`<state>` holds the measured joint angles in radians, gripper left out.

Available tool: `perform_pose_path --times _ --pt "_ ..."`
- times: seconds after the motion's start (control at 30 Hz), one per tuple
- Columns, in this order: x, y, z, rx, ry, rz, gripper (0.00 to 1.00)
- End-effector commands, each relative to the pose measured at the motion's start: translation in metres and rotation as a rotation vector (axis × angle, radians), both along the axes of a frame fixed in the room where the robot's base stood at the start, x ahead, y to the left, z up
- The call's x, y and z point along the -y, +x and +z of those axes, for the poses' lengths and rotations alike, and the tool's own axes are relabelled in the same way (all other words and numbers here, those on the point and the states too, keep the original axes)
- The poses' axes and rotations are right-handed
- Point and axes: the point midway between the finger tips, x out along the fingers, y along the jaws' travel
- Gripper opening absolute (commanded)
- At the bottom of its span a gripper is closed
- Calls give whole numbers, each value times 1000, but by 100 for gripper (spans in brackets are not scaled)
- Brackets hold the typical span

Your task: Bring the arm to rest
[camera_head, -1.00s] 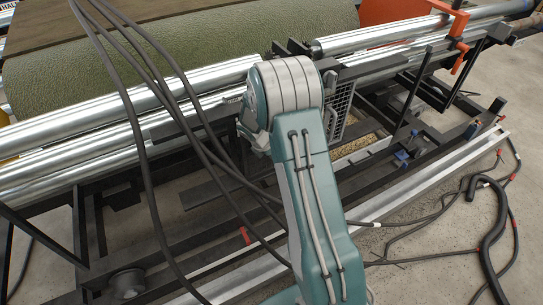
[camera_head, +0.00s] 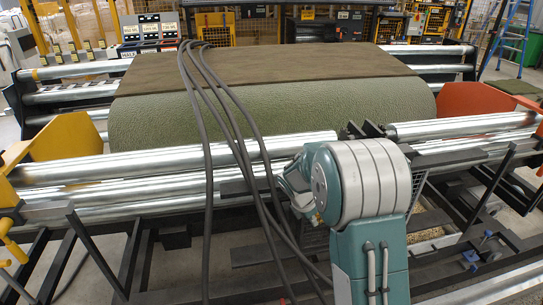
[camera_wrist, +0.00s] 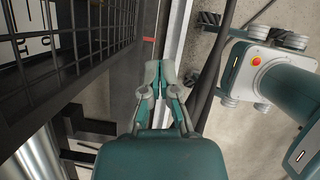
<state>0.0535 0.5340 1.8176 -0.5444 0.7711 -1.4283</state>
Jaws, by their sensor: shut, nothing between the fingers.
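My arm (camera_head: 370,190) is folded in front of the machine, its teal and grey joint large at the lower right of the head view. In the wrist view my gripper (camera_wrist: 160,78) has its two grey and teal fingers together with nothing between them. It hangs over the floor and a pale metal rail (camera_wrist: 174,40), apart from any object that I can make out. In the head view the fingers cannot be made out.
A large green turf roll (camera_head: 285,110) lies behind shiny metal rollers (camera_head: 150,165). Dark cables (camera_head: 215,110) hang across the roll near my arm. A yellow guard (camera_head: 62,147) stands left, an orange one (camera_head: 470,100) right. A black mesh panel (camera_wrist: 100,30) is left of my gripper.

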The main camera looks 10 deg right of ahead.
Motion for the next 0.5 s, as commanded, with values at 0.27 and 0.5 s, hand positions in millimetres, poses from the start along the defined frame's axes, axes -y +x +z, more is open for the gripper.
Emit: perform_pose_path --times 0.27,0.5 --pt "-12 -26 57 135 59 -210 0" --pt "-31 -77 122 313 176 -542 0"
